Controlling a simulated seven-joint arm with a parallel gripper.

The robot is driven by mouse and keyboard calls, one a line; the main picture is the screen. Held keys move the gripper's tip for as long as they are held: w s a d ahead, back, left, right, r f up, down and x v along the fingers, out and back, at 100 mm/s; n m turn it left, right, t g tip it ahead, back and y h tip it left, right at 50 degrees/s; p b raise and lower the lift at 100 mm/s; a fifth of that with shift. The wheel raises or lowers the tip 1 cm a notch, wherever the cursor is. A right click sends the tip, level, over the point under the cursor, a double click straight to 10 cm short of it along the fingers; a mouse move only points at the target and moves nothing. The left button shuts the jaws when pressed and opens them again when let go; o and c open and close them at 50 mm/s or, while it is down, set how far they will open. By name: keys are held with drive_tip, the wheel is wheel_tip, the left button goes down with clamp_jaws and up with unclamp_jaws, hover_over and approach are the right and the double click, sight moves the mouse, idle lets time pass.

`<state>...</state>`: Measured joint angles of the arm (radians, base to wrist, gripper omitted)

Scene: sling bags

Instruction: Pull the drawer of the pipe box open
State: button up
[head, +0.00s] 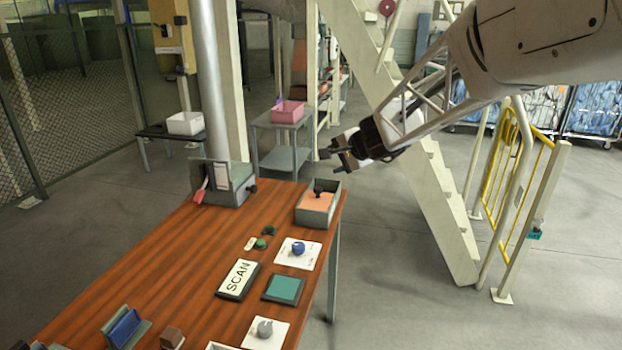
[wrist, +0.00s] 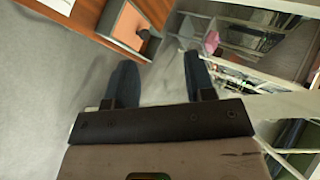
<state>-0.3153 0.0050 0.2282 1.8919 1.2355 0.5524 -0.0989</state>
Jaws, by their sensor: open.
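My gripper (head: 345,160) is open and empty. It hangs in the air beyond the table's far right corner, above floor level. In the wrist view, its two dark fingers are spread, with bare floor between them (wrist: 161,82). A grey box with an orange inside (head: 318,205) stands at the table's far right corner, with a dark knob-like piece on it; it also shows in the wrist view (wrist: 128,27). Another grey box (head: 222,183) with a red piece stands at the far left end. I cannot tell which is the pipe box, and no drawer is clearly visible.
The wooden table (head: 175,260) carries a SCAN sign (head: 239,278), a teal pad (head: 284,289), and white cards with a blue object (head: 298,248) and a grey object (head: 265,328). A side stand with a pink bin (head: 288,111) is behind. Stairs (head: 430,170) stand at right.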

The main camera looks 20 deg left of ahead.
drive_tip(key=w+a+f+m+t, duration=0.15)
drive_tip(key=w+a+f, duration=0.25)
drive_tip(key=w+a, duration=0.45)
drive_tip(key=m, duration=0.9)
approach(255, 189)
drive_tip(key=shift+w+a+f+n+t+h, duration=0.15)
drive_tip(key=shift+a+f+t, duration=0.15)
drive_tip(key=shift+a, duration=0.2)
drive_tip(key=shift+w+a+f+n+t+h, duration=0.15)
drive_tip(key=shift+a+f, duration=0.2)
drive_tip(key=shift+a, duration=0.2)
drive_tip(key=shift+w+a+f, duration=0.15)
drive_tip(key=shift+x, duration=3.6)
